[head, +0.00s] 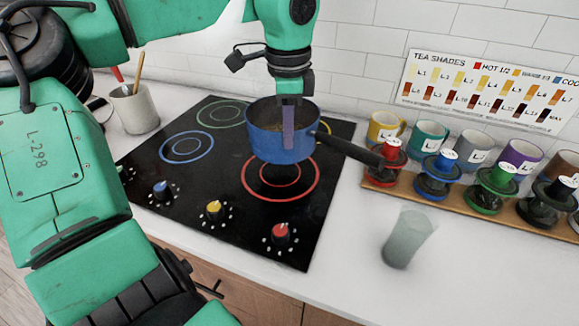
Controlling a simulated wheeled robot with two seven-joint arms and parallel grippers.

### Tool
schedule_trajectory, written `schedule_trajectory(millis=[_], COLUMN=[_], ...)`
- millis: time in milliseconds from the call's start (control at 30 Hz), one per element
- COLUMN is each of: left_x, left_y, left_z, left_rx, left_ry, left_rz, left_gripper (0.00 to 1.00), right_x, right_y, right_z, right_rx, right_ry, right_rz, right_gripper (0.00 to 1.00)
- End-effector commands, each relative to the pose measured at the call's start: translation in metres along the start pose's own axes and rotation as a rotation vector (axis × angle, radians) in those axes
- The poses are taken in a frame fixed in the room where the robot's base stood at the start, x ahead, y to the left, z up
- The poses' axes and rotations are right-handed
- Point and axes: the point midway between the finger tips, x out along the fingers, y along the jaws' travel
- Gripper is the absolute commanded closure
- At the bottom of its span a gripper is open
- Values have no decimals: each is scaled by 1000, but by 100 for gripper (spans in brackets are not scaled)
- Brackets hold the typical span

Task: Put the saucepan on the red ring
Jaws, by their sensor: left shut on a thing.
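The blue saucepan (268,146) is upright, with its long dark handle (345,149) pointing right and toward the front. It appears to hang a little above the black cooktop, over the back part of the red ring (247,188). The front of the ring shows below the pan; its back edge is hidden. My left gripper (289,125) comes down from above and is shut on the saucepan's wall, one finger lying over the near side. The exact gap under the pan is hard to tell. My right gripper is not in view.
The cooktop (150,180) also has blue (187,147) and green (220,113) rings and several knobs along its front. A utensil crock (134,110) stands at left. A glass (407,240), a wooden rack (440,200) of colored jars and several mugs stand at right.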

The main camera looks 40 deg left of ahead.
Motion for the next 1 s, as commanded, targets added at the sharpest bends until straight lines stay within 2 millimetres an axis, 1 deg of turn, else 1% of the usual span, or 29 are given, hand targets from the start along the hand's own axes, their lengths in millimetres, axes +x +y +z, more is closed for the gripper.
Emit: schedule_trajectory(millis=[33, 100, 267, 467, 533, 700, 800, 867, 900, 1000], left_x=[12, 27, 47, 80, 84, 84, 88, 87, 87, 87], left_y=[1, 2, 2, 4, 4, 4, 4, 4, 4, 4], left_z=[0, 0, 0, 0, 0, 0, 0, 0, 0, 0], left_rx=[3, 2, 0, 1, 1, 0, 0, 0, 0, 0], left_ry=[2, 2, 1, 1, 2, 2, 2, -1, -1, -1], left_rz=[4, 2, 0, 2, -2, -3, -3, 0, 0, 0], left_gripper=[100, 100, 100, 100, 100, 100, 100, 77, 62, 62], right_x=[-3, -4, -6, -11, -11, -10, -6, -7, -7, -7], right_y=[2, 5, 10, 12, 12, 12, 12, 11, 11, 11], right_z=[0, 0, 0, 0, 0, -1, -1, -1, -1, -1], right_rx=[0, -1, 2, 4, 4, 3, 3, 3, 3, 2], right_ry=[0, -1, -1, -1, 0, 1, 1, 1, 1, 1], right_rz=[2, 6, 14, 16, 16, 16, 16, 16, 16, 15], right_gripper=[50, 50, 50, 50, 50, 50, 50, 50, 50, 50])
